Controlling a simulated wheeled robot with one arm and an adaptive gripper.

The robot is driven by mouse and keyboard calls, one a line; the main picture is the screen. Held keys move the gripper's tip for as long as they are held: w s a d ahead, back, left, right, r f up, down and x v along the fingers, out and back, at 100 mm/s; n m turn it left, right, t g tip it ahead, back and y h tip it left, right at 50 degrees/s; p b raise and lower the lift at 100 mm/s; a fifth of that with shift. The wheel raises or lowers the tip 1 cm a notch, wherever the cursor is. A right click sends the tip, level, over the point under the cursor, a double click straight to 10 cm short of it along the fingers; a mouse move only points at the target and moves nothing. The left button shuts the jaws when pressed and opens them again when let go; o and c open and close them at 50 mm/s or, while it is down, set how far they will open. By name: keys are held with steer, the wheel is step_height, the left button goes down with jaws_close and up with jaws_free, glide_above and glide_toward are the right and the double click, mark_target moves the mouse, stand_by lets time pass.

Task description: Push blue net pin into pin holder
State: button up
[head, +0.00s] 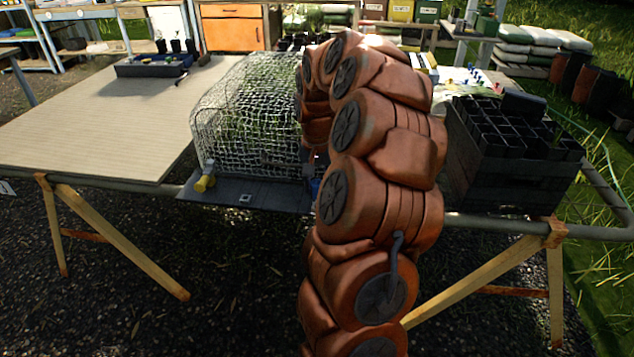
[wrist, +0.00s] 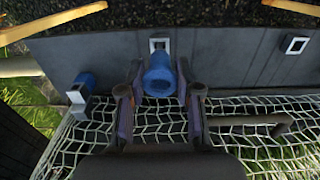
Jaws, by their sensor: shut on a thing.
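In the wrist view my gripper (wrist: 161,92) is shut on a blue net pin (wrist: 159,74), with one finger on each side of it. Just beyond the pin is a white-rimmed square pin holder (wrist: 160,45) on the dark board (wrist: 222,55). The pin partly covers the holder's near edge, and I cannot tell whether its tip is inside. Another square holder (wrist: 297,45) at the right looks empty. In the head view my arm hides the gripper.
A wire net cage (head: 245,115) stands behind the board, and its netting (wrist: 260,125) lies close under my gripper. A yellow pin (head: 205,183) is at the cage's left corner. A dark crate with black pots (head: 515,165) stands to the right. The tabletop (head: 100,120) at left is mostly clear.

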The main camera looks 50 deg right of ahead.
steer(key=shift+f+b, duration=0.65)
steer(key=shift+f, duration=0.65)
steer(key=o, duration=1)
steer(key=shift+o, duration=0.2)
steer(key=o, duration=0.7)
steer(key=shift+r, duration=0.3)
steer(key=shift+r+p, duration=0.3)
steer(key=shift+r, duration=0.65)
steer(key=shift+r, duration=0.1)
steer(key=shift+r+p, duration=0.75)
steer(key=shift+r, duration=1.95)
